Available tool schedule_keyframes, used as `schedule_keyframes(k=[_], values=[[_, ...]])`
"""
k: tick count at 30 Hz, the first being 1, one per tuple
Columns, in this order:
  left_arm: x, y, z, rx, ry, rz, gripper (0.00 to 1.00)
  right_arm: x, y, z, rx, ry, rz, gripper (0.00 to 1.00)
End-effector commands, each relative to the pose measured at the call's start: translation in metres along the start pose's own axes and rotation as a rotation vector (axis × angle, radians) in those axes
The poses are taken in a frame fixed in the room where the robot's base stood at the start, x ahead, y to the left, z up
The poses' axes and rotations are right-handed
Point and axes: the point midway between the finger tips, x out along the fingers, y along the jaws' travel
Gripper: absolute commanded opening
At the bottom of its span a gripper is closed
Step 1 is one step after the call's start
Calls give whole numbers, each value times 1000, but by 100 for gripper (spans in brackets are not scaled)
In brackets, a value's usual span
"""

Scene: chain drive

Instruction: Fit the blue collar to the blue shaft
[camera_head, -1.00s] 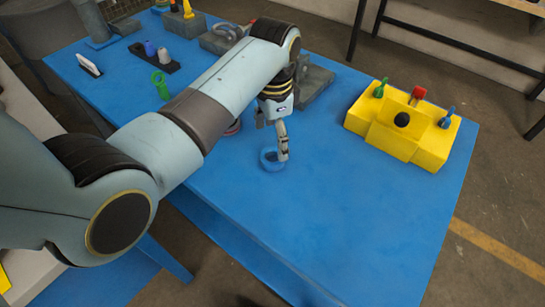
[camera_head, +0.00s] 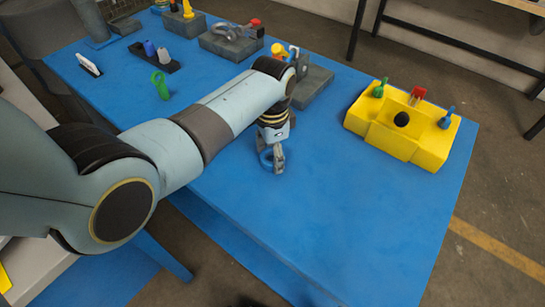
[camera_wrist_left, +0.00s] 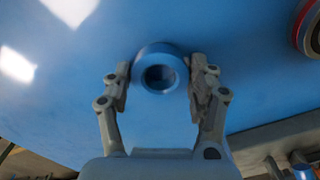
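The blue collar (camera_head: 265,158), a short ring, sits on the blue table, partly hidden by my left gripper (camera_head: 275,164). In the left wrist view the collar (camera_wrist_left: 159,70) lies between the two fingers of the left gripper (camera_wrist_left: 163,88), its hole facing the camera. The fingers stand on either side of it, very close, with no clear grip visible. A blue part (camera_head: 293,52) shows behind my left arm by the grey blocks; I cannot tell whether it is the blue shaft. My right gripper is not in view.
A yellow holder (camera_head: 397,146) with green, red and blue handled items stands at the right. Grey blocks (camera_head: 316,82) stand behind my left gripper. A green part (camera_head: 160,87) stands at the left. A red-rimmed round part (camera_wrist_left: 309,28) shows in the wrist view. The front right of the table is clear.

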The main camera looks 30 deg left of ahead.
Motion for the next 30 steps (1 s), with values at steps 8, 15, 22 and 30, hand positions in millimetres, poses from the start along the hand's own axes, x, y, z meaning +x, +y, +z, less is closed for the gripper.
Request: schedule_keyframes(k=[8,15,22,30], values=[[0,0,0,0,0,0,20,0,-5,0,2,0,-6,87],[-1,0,-1,0,1,-1,4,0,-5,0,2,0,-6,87],[-6,0,-1,0,2,-1,4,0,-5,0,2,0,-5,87],[-46,-4,6,-2,0,-4,4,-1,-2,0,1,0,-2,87]])
